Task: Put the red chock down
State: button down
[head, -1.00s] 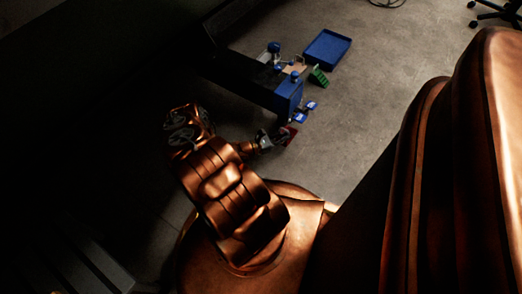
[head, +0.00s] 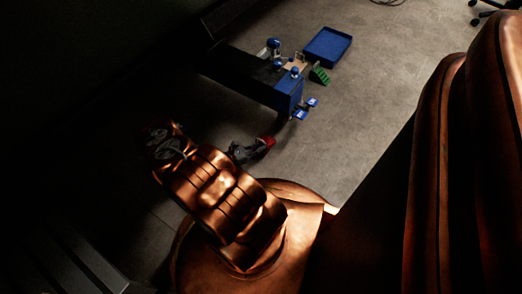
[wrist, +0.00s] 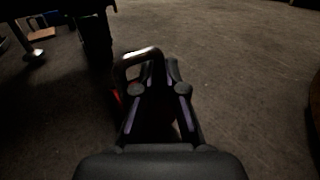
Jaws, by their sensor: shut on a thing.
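The red chock (head: 267,142) shows in the head view at the end of my gripper (head: 256,149), below the front end of the dark and blue bench. In the wrist view my gripper (wrist: 155,72) is shut on the chock's metal handle (wrist: 138,58), a rounded loop between and left of the fingertips. Only a thin red edge of the chock (wrist: 117,98) shows there, left of the fingers; the rest is hidden behind the gripper. I cannot tell whether the chock touches the floor.
A green chock (head: 319,75) and a blue tray (head: 346,38) are on the floor beyond the bench (head: 291,96). Small blue pieces (head: 301,114) are at its near end. The grey floor (head: 370,120) to the right is clear. A wheeled chair base (head: 482,14) is at the far right.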

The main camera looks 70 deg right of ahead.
jog(key=shift+f, duration=0.35)
jog(key=shift+f, duration=0.1)
jog(key=c, duration=1.2)
grip_release()
jog(key=shift+c, duration=0.2)
jog(key=v, duration=1.2)
